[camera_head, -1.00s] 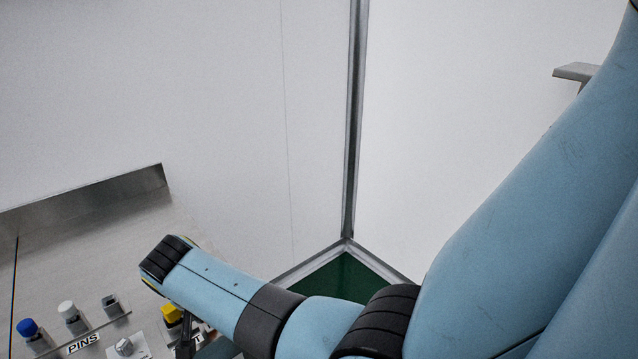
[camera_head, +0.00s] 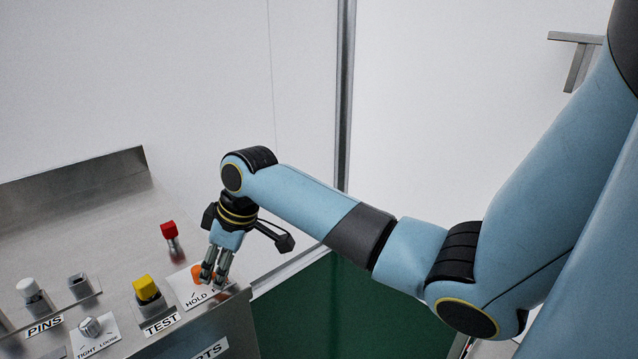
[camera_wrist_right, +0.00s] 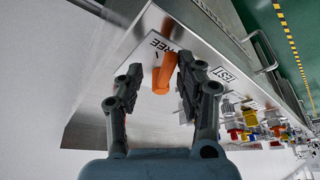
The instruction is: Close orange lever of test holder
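The orange lever (camera_head: 197,272) sits on a white plate (camera_head: 187,290) marked HOLD at the right end of the metal panel, partly behind my right gripper (camera_head: 213,277). My right gripper points down at the lever. In the right wrist view, the orange lever (camera_wrist_right: 164,74) shows between the two fingers, nearer the right-hand one. The fingers of the right gripper (camera_wrist_right: 158,75) are apart with a gap around the lever. I cannot tell whether a finger touches it. My left gripper is not in view.
A yellow-topped piece (camera_head: 146,289) stands by the TEST label (camera_head: 162,325), left of the lever. A red-topped piece (camera_head: 170,237) stands behind. A knob (camera_head: 90,326) and white-topped pin (camera_head: 28,288) are further left. The panel's right edge is close to the lever.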

